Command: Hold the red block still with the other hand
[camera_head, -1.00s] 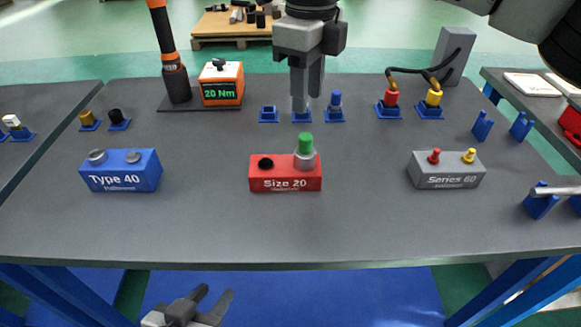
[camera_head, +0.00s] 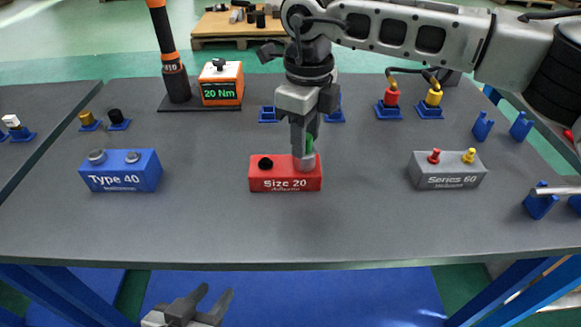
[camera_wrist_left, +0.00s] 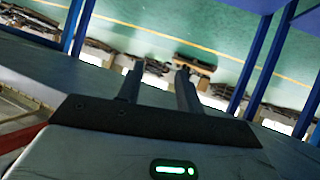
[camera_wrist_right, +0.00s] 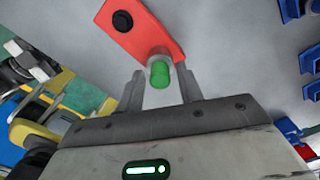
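The red block (camera_head: 285,183), marked Size 20, lies on the grey table at the middle front. It has a dark round port on its left and a grey collar with a green plug (camera_head: 309,143) on its right. My right gripper (camera_head: 304,155) is over the right end of the block. In the right wrist view its fingers (camera_wrist_right: 160,92) are open, and the green plug (camera_wrist_right: 160,74) stands at the gap between them. My left gripper (camera_head: 207,303) is open and empty, low in front of the table edge, away from the block. Its spread fingers show in the left wrist view (camera_wrist_left: 158,88).
A blue Type 40 block (camera_head: 122,172) lies to the left and a grey Series 60 block (camera_head: 446,172) to the right. Small blue stands and an orange 20 Nm display (camera_head: 220,84) are behind. The table is clear between the blocks.

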